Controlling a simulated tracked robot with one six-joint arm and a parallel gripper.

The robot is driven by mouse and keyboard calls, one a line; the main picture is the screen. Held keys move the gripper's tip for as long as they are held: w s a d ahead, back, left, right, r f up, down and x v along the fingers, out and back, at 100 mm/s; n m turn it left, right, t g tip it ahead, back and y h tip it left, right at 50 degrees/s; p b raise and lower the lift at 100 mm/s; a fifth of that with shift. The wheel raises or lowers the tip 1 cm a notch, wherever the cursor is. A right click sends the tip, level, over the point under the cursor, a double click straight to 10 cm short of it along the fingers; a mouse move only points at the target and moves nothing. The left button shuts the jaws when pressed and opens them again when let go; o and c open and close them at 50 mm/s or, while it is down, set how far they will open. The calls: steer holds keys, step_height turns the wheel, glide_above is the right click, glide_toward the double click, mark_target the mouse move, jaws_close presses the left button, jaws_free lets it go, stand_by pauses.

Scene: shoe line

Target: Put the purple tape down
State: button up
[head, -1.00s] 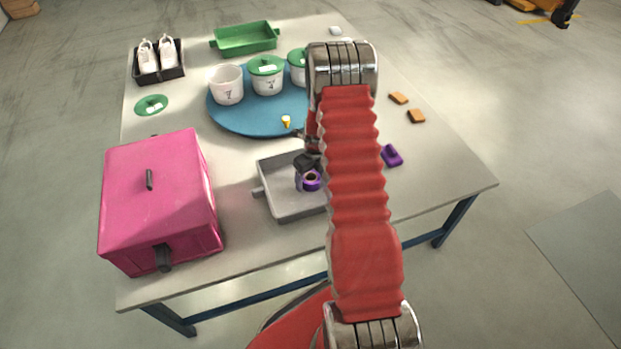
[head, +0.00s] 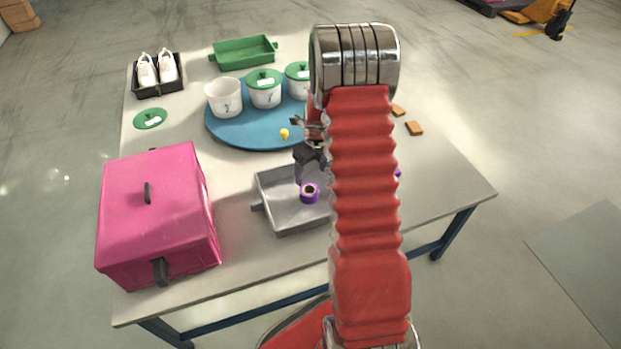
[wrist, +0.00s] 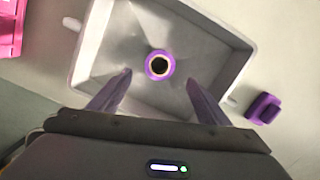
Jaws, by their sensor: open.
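The purple tape (head: 310,193) is a small roll with a dark hole in its middle. It lies in the grey tray (head: 277,222) on the table, and it also shows in the wrist view (wrist: 159,65), inside the tray (wrist: 88,52). My gripper (wrist: 160,85) is open, with its two fingers apart and the tape beyond and between them, touching neither. In the head view my gripper (head: 301,180) is over the tray, partly hidden by my red arm, which also covers the tray's right side.
A pink box (head: 155,220) stands left of the tray. Behind are a blue round mat (head: 230,131) with white pots, a green tray (head: 243,52) and a black shoe tray (head: 160,88). A purple block (wrist: 264,108) lies right of the grey tray. The front table strip is clear.

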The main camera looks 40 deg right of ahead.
steer(key=shift+r, duration=0.4)
stand_by(0.3)
steer(key=s+a+r+n+t, duration=0.1)
steer(key=s+a+r+n, duration=0.2)
steer(key=a+r+n, duration=0.7)
steer(key=s+a+r+n+t, duration=0.1)
steer(key=s+a+r+n, duration=0.45)
steer(key=r, duration=0.85)
steer(key=s+a+r+n+t, duration=0.1)
steer(key=s+a+r+n, duration=0.3)
steer(key=s+n, duration=0.4)
steer(key=s+a+r+n+t, duration=0.1)
steer(key=s+a+r+n, duration=0.2)
steer(key=s+a+n, duration=0.4)
steer(key=s+n, duration=0.1)
steer(key=n, duration=0.3)
steer(key=shift+a+r+n, duration=0.25)
steer(key=shift+r+n, duration=0.1)
steer(key=shift+r, duration=0.05)
